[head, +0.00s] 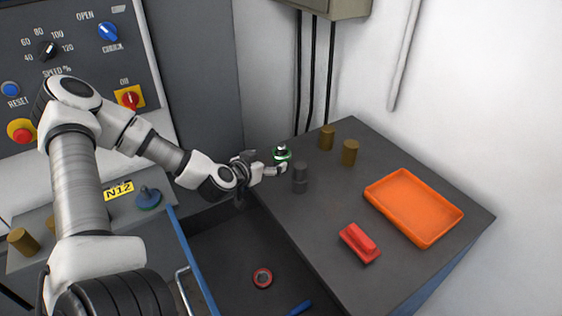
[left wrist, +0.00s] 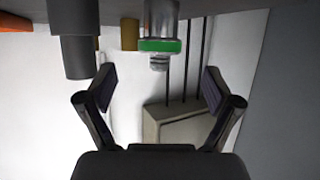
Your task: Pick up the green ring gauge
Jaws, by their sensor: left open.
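The green ring gauge (head: 282,156) sits around a silver metal piece near the left edge of the dark bench top. In the left wrist view, which is upside down, it shows as a green band (left wrist: 160,46) around the metal piece, with a threaded end sticking out past it. My left gripper (head: 277,169) is just beside it in the head view. In the left wrist view, its two fingers (left wrist: 157,88) are spread apart with nothing between them, and the ring is ahead of them. My right gripper is not in view.
A dark grey stepped cylinder (head: 300,180) stands close to my left gripper; it also shows in the left wrist view (left wrist: 77,45). The bench middle is clear.

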